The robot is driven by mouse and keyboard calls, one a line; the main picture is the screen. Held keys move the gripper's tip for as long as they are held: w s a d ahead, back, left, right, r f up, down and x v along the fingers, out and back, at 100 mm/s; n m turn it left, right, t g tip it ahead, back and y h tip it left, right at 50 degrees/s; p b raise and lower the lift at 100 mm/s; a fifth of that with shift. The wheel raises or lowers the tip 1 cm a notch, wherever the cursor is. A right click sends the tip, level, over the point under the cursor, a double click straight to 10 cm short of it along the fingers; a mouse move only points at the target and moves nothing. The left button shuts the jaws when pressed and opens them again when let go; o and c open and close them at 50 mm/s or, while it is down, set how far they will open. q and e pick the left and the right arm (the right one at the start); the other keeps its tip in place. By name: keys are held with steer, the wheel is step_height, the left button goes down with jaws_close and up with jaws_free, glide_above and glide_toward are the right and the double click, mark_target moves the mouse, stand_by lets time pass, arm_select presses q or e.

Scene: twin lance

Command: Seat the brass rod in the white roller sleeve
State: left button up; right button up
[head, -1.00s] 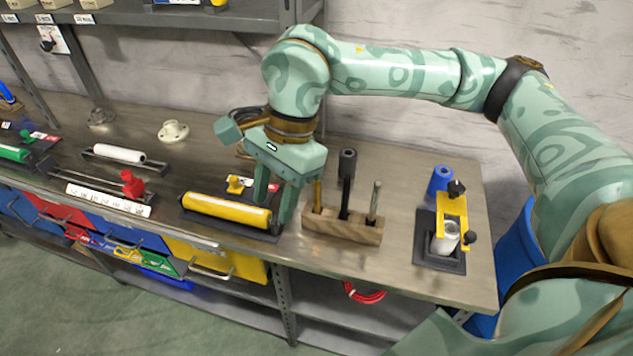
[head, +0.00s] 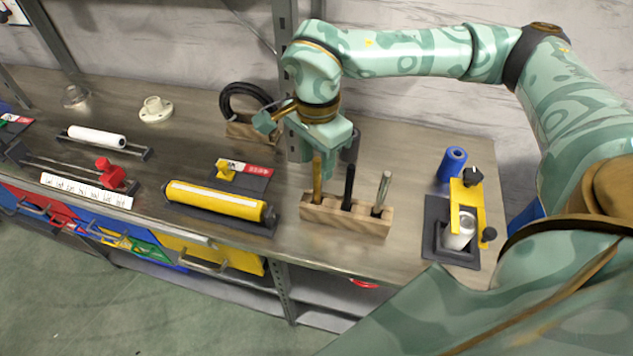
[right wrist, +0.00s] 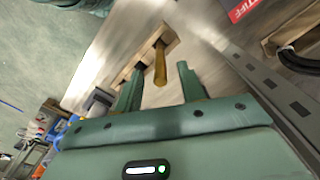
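The brass rod (head: 317,184) stands upright in the left hole of a wooden block (head: 345,216) on the bench. My right gripper (head: 314,168) is open and empty at the rod's upper part. In the right wrist view the brass rod (right wrist: 160,67) shows between the two spread fingers (right wrist: 160,80); I cannot tell if either touches it. A white sleeve (head: 459,231) stands upright in a dark base under a yellow clamp (head: 466,200) at the right. Another white roller (head: 97,137) lies on a rack at the left. My left gripper is out of view.
A black rod (head: 348,188) and a grey rod (head: 381,192) share the block. A yellow roller (head: 215,199) lies to its left. A blue cylinder (head: 452,165) stands behind the clamp. The bench is clear between block and clamp base.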

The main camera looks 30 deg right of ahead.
mark_target(317, 176)
step_height(317, 176, down, 5)
steer(key=shift+f+b, duration=0.1)
steer(key=shift+b, duration=0.35)
steer(key=shift+c, duration=0.3)
jaws_close()
